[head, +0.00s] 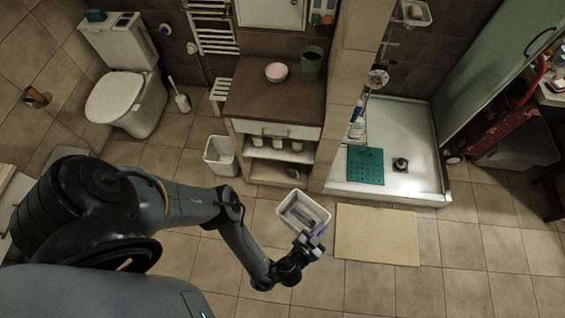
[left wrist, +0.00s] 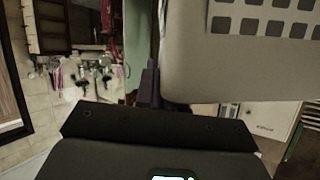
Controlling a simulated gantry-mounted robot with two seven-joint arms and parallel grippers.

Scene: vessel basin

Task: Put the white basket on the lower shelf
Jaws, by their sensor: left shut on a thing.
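The white basket (head: 291,206) is a small rectangular tub, held above the tiled floor in front of the cabinet. My left gripper (head: 311,238) is shut on its near right rim. In the left wrist view the pale basket wall (left wrist: 225,72), with rows of square holes, fills the upper right beside a dark finger of my left gripper (left wrist: 151,84). The lower shelf (head: 268,173) is the bottom opening of the cabinet, behind the basket; a small item stands at its right side. My right gripper is out of view.
Several cups stand on the upper shelf (head: 262,153). A white bin (head: 220,157) stands left of the cabinet. The shower tray (head: 420,185) and a beige mat (head: 377,236) lie to the right. A strip of floor is clear before the cabinet.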

